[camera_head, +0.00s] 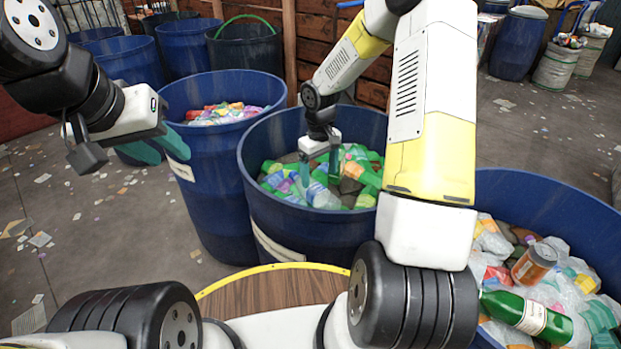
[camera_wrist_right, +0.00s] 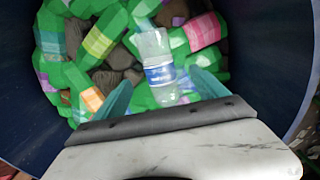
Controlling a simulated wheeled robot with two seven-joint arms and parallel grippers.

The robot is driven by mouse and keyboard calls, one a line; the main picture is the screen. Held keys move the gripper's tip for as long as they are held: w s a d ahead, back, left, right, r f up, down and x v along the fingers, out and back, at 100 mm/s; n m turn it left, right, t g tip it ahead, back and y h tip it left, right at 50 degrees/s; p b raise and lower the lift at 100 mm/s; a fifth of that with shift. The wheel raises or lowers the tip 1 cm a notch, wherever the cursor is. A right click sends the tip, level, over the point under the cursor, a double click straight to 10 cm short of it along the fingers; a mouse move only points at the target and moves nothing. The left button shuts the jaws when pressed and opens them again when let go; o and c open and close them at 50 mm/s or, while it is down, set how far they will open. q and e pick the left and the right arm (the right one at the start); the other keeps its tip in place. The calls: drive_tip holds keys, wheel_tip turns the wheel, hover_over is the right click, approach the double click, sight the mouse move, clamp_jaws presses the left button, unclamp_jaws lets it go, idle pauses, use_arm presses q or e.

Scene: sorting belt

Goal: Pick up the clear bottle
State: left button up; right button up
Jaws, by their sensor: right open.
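The clear bottle (camera_wrist_right: 158,68) has a blue label and lies among green bottles in the middle blue barrel (camera_head: 262,152). In the head view the clear bottle (camera_head: 325,200) shows just below my right gripper's fingers. My right gripper (camera_head: 320,174) is open and reaches down into this barrel. In the right wrist view its teal fingers (camera_wrist_right: 162,84) stand apart on either side of the bottle's lower part; I cannot tell whether they touch it. My left gripper (camera_head: 160,152) is empty, with its fingers apart, in front of the left barrel.
The left barrel (camera_head: 205,180) holds red and pink items. The right barrel (camera_head: 545,190) holds mixed waste, with a green bottle (camera_head: 527,314) and a brown jar (camera_head: 534,263). The barrel wall (camera_wrist_right: 270,60) surrounds my right gripper. More barrels stand behind.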

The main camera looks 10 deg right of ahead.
sight(320, 190)
drive_tip(key=f, duration=1)
drive_tip(key=shift+w+d+f, duration=0.15)
drive_tip(key=shift+w+f, duration=0.1)
drive_tip(key=shift+r, duration=0.1)
drive_tip(key=c, duration=1.4)
